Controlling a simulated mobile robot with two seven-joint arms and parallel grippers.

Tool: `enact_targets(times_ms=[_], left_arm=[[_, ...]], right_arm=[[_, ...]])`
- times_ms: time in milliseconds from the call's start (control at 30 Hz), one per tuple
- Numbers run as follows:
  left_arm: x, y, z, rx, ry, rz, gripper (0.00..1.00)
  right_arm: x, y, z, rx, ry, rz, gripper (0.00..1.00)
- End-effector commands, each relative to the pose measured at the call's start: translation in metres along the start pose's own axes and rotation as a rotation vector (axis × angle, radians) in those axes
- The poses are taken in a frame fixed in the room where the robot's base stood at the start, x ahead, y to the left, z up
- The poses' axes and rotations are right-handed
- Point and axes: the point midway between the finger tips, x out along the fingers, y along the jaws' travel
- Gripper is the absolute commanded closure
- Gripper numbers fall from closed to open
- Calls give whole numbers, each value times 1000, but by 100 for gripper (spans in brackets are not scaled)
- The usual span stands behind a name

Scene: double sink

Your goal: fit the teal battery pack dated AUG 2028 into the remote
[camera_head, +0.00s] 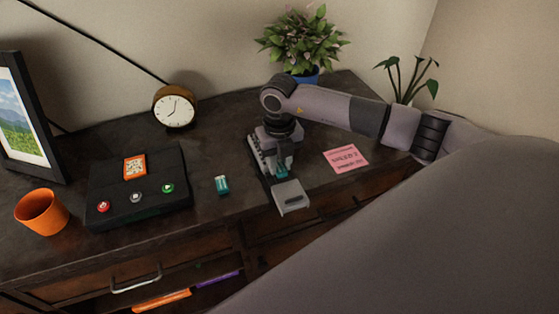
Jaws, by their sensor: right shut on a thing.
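My right gripper (279,163) points down over the desk and is shut on a teal battery pack (282,172), of which only a small part shows. The remote seems to be the dark and grey long object under the gripper, with its grey end piece (292,197) near the desk's front edge. The gripper hides much of its middle, and I cannot tell whether the held pack is inside it or above it. A second teal battery pack (222,184) lies on the desk to the left. The dates are too small to read. My left gripper is out of view.
A black box with buttons (140,187), an orange cup (41,212) and a picture frame (45,150) stand left. A clock (174,107) and potted plant (302,45) stand behind. A pink note (346,158) lies right. A drawer below (190,290) is open.

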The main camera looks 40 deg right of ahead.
Motion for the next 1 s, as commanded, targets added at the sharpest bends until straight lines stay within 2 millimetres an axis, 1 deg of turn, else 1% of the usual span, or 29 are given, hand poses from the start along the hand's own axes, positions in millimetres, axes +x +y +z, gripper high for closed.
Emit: enact_targets(times_ms=[267, 1000], left_arm=[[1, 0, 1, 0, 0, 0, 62], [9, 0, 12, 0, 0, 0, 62]], right_arm=[[1, 0, 0, 1, -1, 0, 100], [20, 0, 0, 1, 0, -1, 100]])
